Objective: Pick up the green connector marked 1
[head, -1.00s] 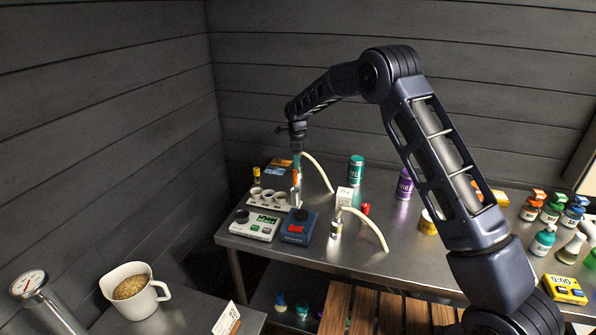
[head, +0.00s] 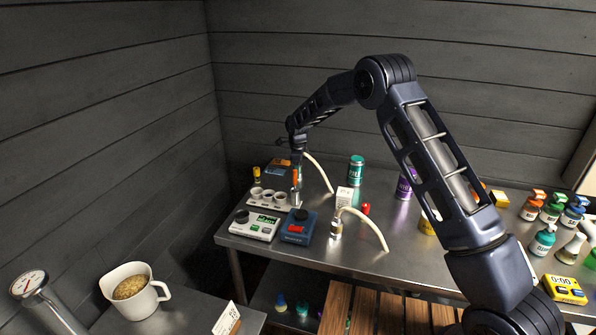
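My gripper (head: 297,158) hangs down at the arm's far end, over the back left of the steel table. It is small and dark here, and I cannot tell whether its fingers are open or shut. Directly below it is a narrow upright stack with an orange part (head: 295,175) and a silver part (head: 295,198). A pale hose (head: 319,171) arches down to the table just right of the gripper. Its upper end is hidden beside the gripper. I cannot make out a green connector marked 1; no mark is readable. A metal connector with a second pale hose (head: 370,227) stands nearer the front.
A white rack with small cups (head: 269,199), a white box (head: 344,197) and a green can (head: 356,171) stand close by. Several bottles crowd the right side.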

